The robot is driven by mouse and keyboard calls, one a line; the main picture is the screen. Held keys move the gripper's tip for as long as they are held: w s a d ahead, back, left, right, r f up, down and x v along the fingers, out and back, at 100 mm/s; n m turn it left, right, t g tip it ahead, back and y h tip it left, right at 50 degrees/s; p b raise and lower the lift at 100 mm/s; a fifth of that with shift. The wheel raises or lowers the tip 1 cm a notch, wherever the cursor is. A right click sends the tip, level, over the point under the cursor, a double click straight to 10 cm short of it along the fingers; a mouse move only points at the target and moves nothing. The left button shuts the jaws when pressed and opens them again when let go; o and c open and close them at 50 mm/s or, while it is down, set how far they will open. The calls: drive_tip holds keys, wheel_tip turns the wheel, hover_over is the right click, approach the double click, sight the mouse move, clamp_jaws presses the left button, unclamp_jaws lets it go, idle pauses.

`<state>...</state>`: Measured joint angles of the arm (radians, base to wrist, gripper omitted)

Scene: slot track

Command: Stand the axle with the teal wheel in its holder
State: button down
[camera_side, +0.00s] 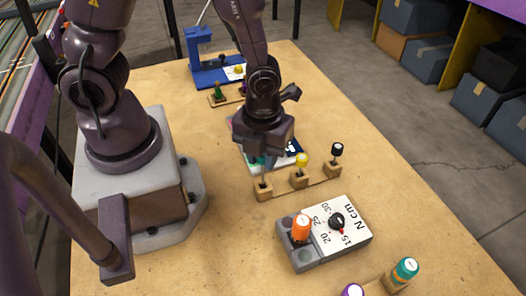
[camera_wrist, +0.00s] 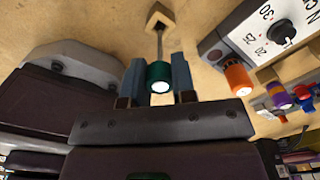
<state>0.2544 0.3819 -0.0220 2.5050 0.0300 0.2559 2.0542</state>
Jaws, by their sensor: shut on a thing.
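My gripper (camera_wrist: 157,85) is shut on the teal wheel (camera_wrist: 159,77), with one finger on each side of it. The thin grey axle (camera_wrist: 160,44) runs from the wheel to a wooden holder block (camera_wrist: 159,15). Its far end meets the block's opening; how deep it sits is hard to tell. In the side view my gripper (camera_side: 262,150) is above the left block (camera_side: 264,192) of a row of three, and a bit of teal shows under it. The other blocks hold axles with a yellow wheel (camera_side: 302,160) and a black wheel (camera_side: 337,149).
A torque tester (camera_side: 350,236) with an orange-capped tool (camera_side: 301,228) stands in front of the row. A teal-capped tool (camera_side: 405,269) and a purple-capped one (camera_side: 352,291) are at the front edge. A blue stand (camera_side: 203,58) is at the back. The table's right side is clear.

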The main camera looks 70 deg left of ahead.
drive_tip(key=shift+f, duration=2.05)
idle(0.9)
drive_tip(key=c, duration=0.8)
unclamp_jaws()
drive_tip(key=shift+c, duration=0.2)
